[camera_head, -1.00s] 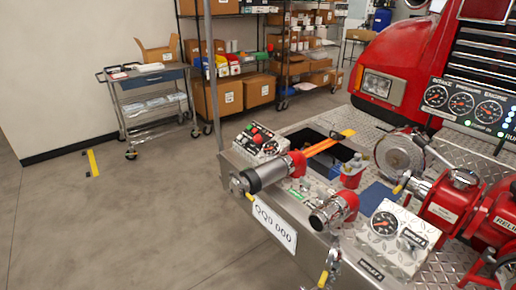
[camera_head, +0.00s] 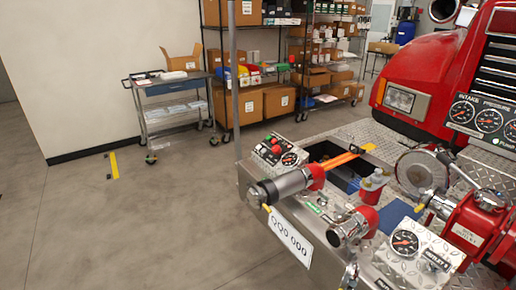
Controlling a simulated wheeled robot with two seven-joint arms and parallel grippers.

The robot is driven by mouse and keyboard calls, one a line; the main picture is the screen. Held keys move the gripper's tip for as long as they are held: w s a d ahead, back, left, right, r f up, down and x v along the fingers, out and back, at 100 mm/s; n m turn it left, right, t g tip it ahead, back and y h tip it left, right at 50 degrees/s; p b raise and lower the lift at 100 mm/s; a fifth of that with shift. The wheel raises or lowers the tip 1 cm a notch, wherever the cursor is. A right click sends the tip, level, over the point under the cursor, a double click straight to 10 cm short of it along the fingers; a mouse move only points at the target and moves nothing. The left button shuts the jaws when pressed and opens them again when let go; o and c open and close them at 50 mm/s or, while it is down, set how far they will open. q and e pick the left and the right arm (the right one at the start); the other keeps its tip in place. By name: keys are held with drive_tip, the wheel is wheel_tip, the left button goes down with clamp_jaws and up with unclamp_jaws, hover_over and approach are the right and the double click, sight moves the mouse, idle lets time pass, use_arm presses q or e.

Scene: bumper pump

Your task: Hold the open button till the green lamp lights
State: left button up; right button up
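In the head view a small control box (camera_head: 275,154) sits on the left end of the red fire truck's diamond-plate bumper. It carries red buttons, a darker button and a small round gauge. The labels and the open button are too small to make out for sure, and I see no lit green lamp on this box. Neither of my grippers is in view.
A black-and-silver pipe fitting (camera_head: 285,186) juts out in front of the control box. An orange strap (camera_head: 342,158) crosses an open bin in the bumper. A metal cart (camera_head: 172,105) and stocked shelves (camera_head: 250,100) stand behind. Grey floor (camera_head: 130,220) is clear at left.

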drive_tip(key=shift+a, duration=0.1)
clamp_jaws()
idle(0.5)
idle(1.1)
